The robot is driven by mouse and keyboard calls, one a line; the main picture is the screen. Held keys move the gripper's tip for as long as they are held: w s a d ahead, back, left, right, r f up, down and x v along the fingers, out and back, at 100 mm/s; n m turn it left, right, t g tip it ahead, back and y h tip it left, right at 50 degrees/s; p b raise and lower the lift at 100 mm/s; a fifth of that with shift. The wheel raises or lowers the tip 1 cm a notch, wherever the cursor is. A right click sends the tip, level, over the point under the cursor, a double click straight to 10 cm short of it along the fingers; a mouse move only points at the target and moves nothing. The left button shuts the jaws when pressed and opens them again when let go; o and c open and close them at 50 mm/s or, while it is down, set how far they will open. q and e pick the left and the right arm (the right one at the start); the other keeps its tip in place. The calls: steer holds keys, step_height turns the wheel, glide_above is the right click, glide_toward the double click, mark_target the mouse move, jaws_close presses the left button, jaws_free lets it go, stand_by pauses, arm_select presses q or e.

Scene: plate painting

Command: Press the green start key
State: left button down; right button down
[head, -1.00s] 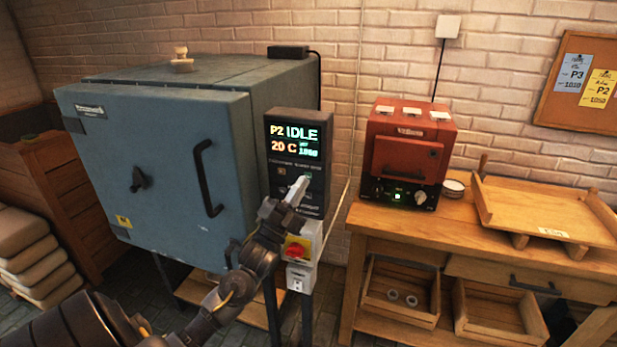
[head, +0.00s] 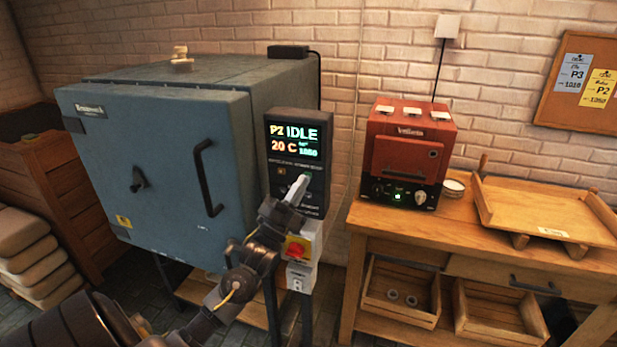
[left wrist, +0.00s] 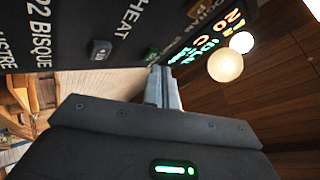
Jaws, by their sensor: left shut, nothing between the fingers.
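The control panel (head: 297,150) is a dark box at the right side of the blue kiln. Its display reads P2 IDLE and 20 C. The green start key (head: 308,175) is a small key below the display, partly hidden by my fingertips in the head view. It also shows in the left wrist view (left wrist: 152,54), just beyond the fingertips. My left gripper (head: 301,182) is shut and empty, its tips very close to the green key. I cannot tell whether they touch it. My right gripper is not in view.
The blue kiln (head: 165,150) has a black door handle. A yellow box with a red switch (head: 296,249) is below the panel. A small red kiln (head: 408,155) and a wooden tray (head: 545,205) stand on the wooden bench (head: 400,222) at the right. Dark keys (left wrist: 101,49) sit beside the green one.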

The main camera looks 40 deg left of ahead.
arm_select(q)
steer(key=shift+w, duration=0.2)
steer(key=shift+w+a, duration=0.2)
steer(key=shift+w, duration=0.15)
stand_by(0.6)
steer(key=shift+s, duration=0.2)
steer(key=shift+s+d, duration=0.25)
steer(key=shift+s, duration=0.35)
steer(key=shift+s+d+p, duration=0.3)
steer(key=shift+s, duration=0.5)
steer(key=shift+s+d+p, duration=0.25)
steer(key=shift+s+p, duration=0.05)
steer(key=shift+s, duration=0.45)
steer(key=shift+s+d+p, duration=0.3)
steer(key=shift+s, duration=0.5)
